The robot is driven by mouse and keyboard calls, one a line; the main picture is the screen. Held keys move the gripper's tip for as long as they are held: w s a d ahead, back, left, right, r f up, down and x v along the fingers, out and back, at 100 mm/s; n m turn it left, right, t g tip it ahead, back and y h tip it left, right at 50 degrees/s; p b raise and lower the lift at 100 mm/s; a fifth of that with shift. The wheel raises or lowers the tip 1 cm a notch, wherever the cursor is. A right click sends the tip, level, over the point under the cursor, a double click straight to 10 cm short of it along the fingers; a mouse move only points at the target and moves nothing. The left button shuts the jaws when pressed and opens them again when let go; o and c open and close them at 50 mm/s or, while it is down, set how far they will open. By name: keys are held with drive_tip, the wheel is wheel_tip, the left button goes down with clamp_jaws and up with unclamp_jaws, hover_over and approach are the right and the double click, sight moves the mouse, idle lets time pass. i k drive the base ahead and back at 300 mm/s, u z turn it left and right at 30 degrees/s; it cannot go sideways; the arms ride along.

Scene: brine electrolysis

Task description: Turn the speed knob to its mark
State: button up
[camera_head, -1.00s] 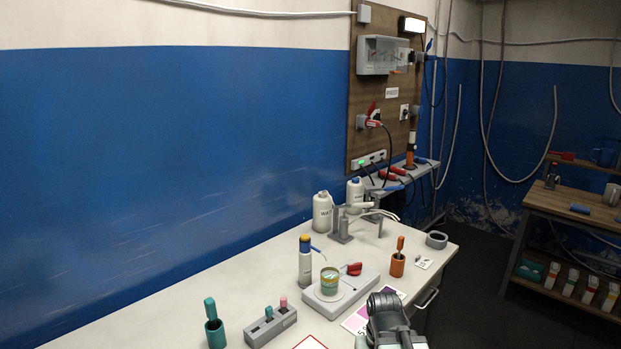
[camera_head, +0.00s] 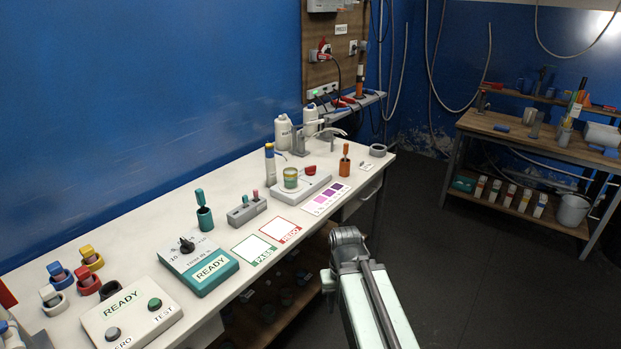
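A pale stirrer-like base (camera_head: 283,196) stands on the bench with a green-and-yellow jar (camera_head: 290,178) on it. A red knob (camera_head: 309,170) sits at its far right end, probably the speed knob; its mark is too small to make out. A second box (camera_head: 178,262) has a black knob (camera_head: 187,245) with a printed scale and a READY display. My arm shows at the lower centre right, in front of the bench and apart from both knobs. My gripper's fingers cannot be made out.
A READY box (camera_head: 133,318) with two round buttons is at the near left. A small grey rack (camera_head: 247,210), a teal holder (camera_head: 205,218) and an orange holder (camera_head: 344,167) stand near the base. Cards lie along the bench front. The floor (camera_head: 450,260) at right is clear.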

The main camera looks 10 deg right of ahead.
sight(309, 171)
drive_tip(key=u, duration=1.4)
drive_tip(key=k, duration=1.2)
drive_tip(key=z, duration=1.1)
drive_tip(key=i, duration=1.7)
drive_tip(key=z, duration=0.05)
